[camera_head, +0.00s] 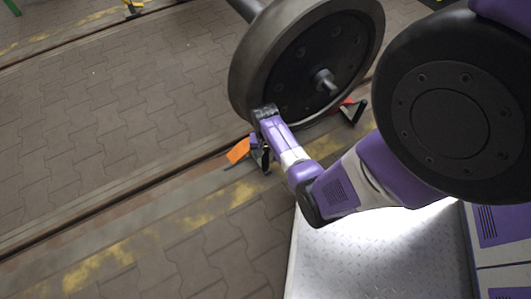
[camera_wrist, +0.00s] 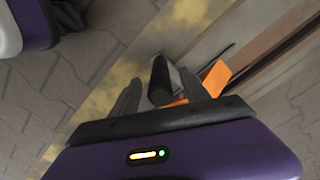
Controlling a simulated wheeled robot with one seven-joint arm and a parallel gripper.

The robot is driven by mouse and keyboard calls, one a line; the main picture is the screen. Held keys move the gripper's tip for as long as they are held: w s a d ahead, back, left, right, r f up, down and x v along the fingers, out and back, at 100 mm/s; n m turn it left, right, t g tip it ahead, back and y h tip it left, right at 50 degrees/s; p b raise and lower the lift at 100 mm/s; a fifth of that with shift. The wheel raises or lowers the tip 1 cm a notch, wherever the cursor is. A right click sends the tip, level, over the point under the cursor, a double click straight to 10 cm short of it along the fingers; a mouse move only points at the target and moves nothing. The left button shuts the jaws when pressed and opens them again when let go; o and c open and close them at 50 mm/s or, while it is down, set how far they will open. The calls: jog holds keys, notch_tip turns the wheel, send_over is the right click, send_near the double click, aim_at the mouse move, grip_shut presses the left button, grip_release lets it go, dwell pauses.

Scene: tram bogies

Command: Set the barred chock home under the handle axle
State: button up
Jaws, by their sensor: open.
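A chock with a dark handle (camera_wrist: 160,82) and an orange tag (camera_head: 238,151) is at the rail beside the large dark wheel (camera_head: 252,78), on its left side. Its bars cannot be made out. The orange tag also shows in the wrist view (camera_wrist: 216,78). My gripper (camera_head: 261,153) is low by the chock, pointing down at it. In the wrist view my gripper (camera_wrist: 160,92) is open, with one finger on each side of the dark handle. My arm and gripper hide much of the chock, and contact with the wheel cannot be told.
A second chock, red and black (camera_head: 352,110), sits at the right side of the wheel. The rail (camera_head: 120,192) runs along the paving beside a worn yellow line (camera_head: 135,245). An axle (camera_head: 246,8) extends back from the wheel. Paving to the left is clear.

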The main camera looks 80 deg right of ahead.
jog(key=shift+f, duration=0.6)
grip_shut()
dwell(1.1)
